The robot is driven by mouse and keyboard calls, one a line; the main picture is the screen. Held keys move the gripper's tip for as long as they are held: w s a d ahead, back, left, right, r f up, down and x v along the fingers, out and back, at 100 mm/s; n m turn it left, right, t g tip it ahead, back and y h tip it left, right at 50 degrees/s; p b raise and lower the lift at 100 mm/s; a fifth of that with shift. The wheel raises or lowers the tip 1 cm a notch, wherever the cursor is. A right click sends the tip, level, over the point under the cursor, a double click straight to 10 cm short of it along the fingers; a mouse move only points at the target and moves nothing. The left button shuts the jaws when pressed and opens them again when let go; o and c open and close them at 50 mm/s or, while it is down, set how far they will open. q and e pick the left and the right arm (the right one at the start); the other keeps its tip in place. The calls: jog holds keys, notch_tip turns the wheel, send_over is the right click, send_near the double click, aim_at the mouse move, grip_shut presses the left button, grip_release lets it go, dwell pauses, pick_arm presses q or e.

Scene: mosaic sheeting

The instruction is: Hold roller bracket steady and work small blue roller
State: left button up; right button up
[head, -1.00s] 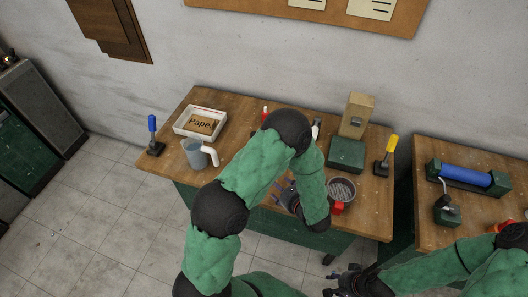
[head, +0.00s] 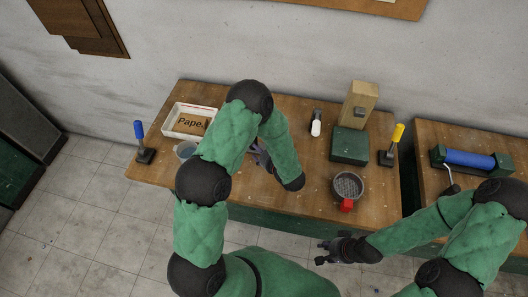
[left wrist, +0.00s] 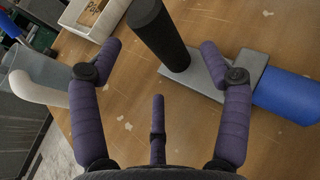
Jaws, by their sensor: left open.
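In the left wrist view, a grey bracket plate (left wrist: 215,72) with an upright black handle (left wrist: 160,35) lies on the wooden table, and a small blue roller (left wrist: 287,97) extends from its right end. In the head view my left arm hides them. My left gripper (head: 258,155) is over the table, its purple fingers spread. In the left wrist view the open left gripper (left wrist: 181,58) faces the handle and plate, with nothing held. My right gripper (head: 325,251) is over the floor in front of the table, empty, with its dark fingers apart.
A grey mug (head: 186,150), partly hidden, and a white tray (head: 172,129) stand left. A round sieve (head: 348,186), a green box (head: 350,146) and a yellow-handled lever (head: 391,147) stand right. A larger blue roller (head: 470,159) is on the other table. The table's middle looks fairly clear.

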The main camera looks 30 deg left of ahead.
aim_at(255, 151)
pick_arm(q)
jog(key=shift+x, duration=1.9)
jog(key=c, duration=0.4)
jog(key=shift+o, duration=0.2)
jog(key=c, duration=1.1)
jog(key=shift+c, duration=0.2)
jog(key=o, duration=1.5)
jog(key=shift+c, duration=0.2)
